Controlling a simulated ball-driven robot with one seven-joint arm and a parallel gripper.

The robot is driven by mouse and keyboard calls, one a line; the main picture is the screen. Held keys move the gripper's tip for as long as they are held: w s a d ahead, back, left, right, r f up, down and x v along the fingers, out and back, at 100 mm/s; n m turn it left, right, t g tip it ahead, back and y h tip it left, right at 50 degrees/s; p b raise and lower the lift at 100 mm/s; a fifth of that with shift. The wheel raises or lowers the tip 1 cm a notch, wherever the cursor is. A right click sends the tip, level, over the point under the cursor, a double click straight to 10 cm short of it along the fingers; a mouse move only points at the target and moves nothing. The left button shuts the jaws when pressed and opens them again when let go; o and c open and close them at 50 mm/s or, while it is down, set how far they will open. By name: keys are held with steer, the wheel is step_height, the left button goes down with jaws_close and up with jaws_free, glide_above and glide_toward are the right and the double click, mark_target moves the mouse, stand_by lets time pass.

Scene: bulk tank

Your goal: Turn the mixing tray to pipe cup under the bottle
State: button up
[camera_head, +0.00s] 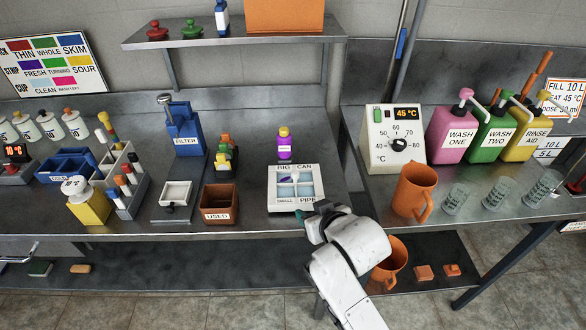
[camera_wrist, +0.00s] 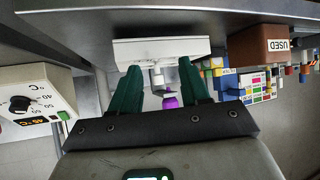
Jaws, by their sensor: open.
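The mixing tray (camera_head: 296,203) is a white square tray at the front of the left bench. It has several cup wells, with labels reading BIG, CAN, SMALL and PIPE; the PIPE label is at its front right. A purple bottle (camera_head: 284,147) with a yellow cap stands just behind it. My gripper (camera_head: 312,222) is at the tray's front right corner, its fingers partly hidden by my wrist. In the wrist view the dark green fingers (camera_wrist: 159,80) are open, with a white stub (camera_wrist: 157,76) of the tray (camera_wrist: 150,50) and the purple bottle (camera_wrist: 170,101) showing between them. Contact cannot be told.
A brown USED box (camera_head: 220,216) stands left of the tray. An orange jug (camera_head: 411,190) and a white heater box (camera_head: 393,140) reading 45 °C stand on the right bench. The benches' front edges are close to my arm. Another orange jug (camera_head: 392,258) is below.

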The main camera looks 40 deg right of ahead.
mark_target(297, 175)
steer(key=w+d+r, duration=0.1)
steer(key=w+r+t, duration=0.1)
steer(key=w, duration=0.1)
steer(key=w+d+r+t+h, duration=0.1)
steer(key=w, duration=0.1)
steer(key=shift+d+r+m, duration=0.2)
steer(key=shift+d+m, duration=0.1)
steer(key=shift+m, duration=0.1)
steer(key=x, duration=1)
steer(key=shift+w+d+p, duration=0.1)
steer(key=shift+w+p, duration=0.1)
steer(key=shift+p, duration=0.15)
steer(key=shift+c, duration=0.3)
jaws_close()
